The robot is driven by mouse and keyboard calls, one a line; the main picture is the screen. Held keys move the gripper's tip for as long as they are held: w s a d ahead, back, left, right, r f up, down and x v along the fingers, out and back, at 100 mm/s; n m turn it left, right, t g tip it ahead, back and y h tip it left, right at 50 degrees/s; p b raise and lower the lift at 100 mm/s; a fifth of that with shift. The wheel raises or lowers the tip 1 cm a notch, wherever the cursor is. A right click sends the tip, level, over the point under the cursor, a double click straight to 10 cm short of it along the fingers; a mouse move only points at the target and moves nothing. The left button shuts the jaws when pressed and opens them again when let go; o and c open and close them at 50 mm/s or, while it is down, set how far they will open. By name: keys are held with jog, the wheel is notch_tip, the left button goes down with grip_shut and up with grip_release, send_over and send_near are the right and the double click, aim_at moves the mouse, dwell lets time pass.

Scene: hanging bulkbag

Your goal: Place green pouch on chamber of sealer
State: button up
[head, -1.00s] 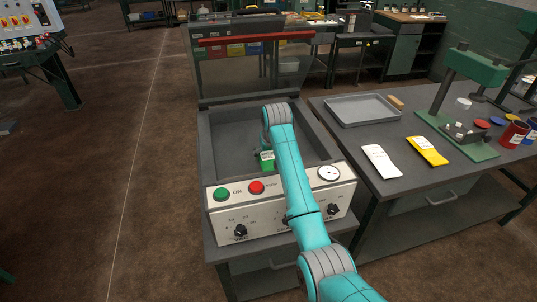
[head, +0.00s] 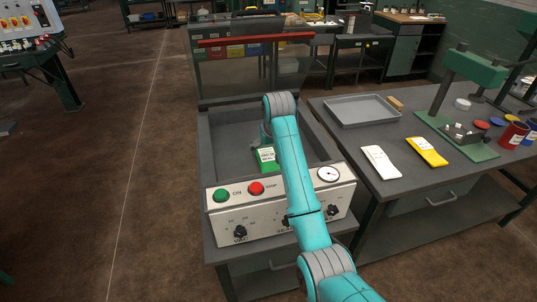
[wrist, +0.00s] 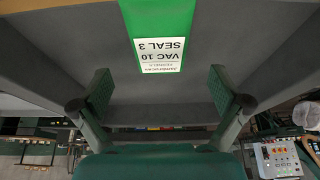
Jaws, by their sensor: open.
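The green pouch (head: 266,158) lies inside the open chamber of the sealer (head: 222,155), near its front wall and partly hidden behind my arm in the head view. In the wrist view the pouch (wrist: 158,18) is at the top, with a white label reading VAC 10, SEAL 3. My gripper (wrist: 160,76) is open and empty, its two fingers wide apart. The pouch lies beyond the fingertips, apart from them. In the head view my arm hides most of the gripper.
The sealer's clear lid with a red handle (head: 255,39) stands raised at the back. Its front panel has a green button (head: 221,195), a red button (head: 256,188) and a gauge. The table at right holds a grey tray (head: 362,111), a white pouch (head: 381,161) and a yellow pouch (head: 427,151).

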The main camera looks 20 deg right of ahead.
aim_at(272, 166)
jog(key=v, duration=0.7)
jog(key=shift+r, duration=0.1)
